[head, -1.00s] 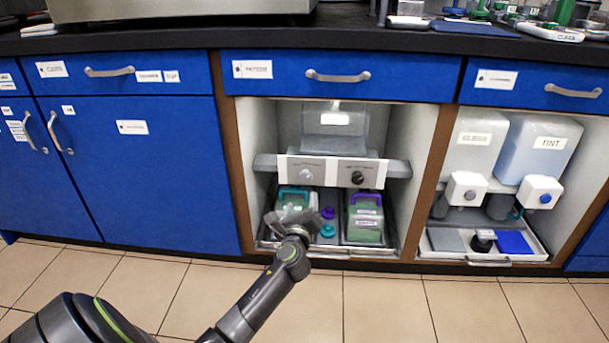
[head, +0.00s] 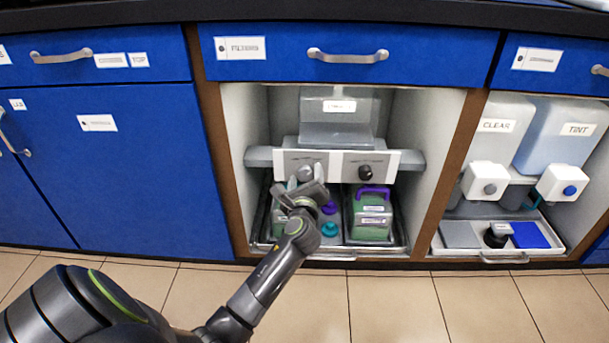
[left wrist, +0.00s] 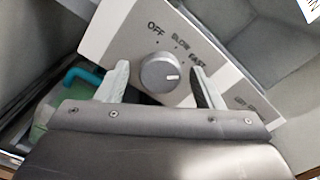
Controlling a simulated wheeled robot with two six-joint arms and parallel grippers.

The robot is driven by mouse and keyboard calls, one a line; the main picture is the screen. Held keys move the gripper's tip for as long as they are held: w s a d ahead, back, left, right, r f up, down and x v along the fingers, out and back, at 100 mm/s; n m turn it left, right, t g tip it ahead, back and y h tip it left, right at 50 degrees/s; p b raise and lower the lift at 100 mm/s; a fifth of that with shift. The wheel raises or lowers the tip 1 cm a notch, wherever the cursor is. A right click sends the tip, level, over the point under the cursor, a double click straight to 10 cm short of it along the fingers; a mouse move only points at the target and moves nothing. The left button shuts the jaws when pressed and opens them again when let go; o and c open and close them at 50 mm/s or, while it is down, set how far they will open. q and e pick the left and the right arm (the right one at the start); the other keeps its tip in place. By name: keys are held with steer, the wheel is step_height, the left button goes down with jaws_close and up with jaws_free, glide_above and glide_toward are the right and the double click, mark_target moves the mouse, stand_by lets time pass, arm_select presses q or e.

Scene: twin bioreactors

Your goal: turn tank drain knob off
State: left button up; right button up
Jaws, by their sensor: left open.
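A grey round knob (left wrist: 160,73) sits on a pale panel (left wrist: 118,30) with the words OFF, SLOW and FAST around it. Its white mark points right and slightly down in the left wrist view, on the FAST side, away from OFF. My left gripper (left wrist: 160,80) is open, with one finger at each side of the knob; I cannot tell whether they touch it. In the head view, my left gripper (head: 306,190) is just in front of the panel's left half and partly covers the grey knob (head: 305,171). My right gripper is not in view.
A black knob (head: 366,173) is on the same panel at right, below a clear tank (head: 337,120). Below stand a green jug with a purple handle (head: 371,215) and a partly hidden teal-handled one. The cabinet's wooden side (head: 223,180) is close on the left.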

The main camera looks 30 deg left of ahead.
arm_select(q)
steer(key=c, duration=1)
